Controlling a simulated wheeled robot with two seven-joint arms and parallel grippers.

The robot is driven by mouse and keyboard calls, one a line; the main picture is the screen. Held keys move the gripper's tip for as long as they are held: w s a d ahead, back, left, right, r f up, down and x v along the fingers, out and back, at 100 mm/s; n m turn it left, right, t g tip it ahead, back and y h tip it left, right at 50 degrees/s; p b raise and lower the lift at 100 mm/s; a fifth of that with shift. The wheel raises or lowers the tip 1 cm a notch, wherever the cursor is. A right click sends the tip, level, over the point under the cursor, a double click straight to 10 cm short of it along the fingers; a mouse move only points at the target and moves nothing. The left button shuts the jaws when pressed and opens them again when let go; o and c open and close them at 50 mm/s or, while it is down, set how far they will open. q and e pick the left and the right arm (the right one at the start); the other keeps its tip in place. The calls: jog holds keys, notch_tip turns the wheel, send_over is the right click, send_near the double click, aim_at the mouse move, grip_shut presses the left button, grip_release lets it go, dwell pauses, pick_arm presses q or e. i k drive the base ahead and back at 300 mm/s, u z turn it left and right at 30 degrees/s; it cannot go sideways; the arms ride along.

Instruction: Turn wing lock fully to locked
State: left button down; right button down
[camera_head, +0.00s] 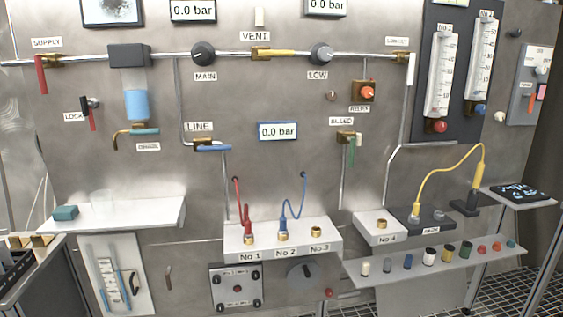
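No part is labelled "wing lock", and I cannot tell for certain which part it is. A fitting (90,103) with a black knob and a red hanging tag or lever is on the left of the steel wall, beside the label LOCK (74,117). A small brownish upright wing-like handle (168,278) is low on the wall. A square plate (236,286) with dark corner fasteners is to its right, and a grey round disc (301,271) is right of that. These parts are too small to read their turned positions. Neither of my grippers is in view.
A white shelf (150,214) sticks out at left, with a teal block (66,212) and a clear beaker. A white socket block (262,240) with red and blue cables juts out at centre. A sloping shelf (440,264) with several small caps is at lower right.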

aim_at(86, 107)
jog(key=z, duration=0.05)
jog(key=i, duration=0.15)
jog(key=u, duration=2.65)
jog(key=i, duration=2.15)
jog(key=z, duration=2.35)
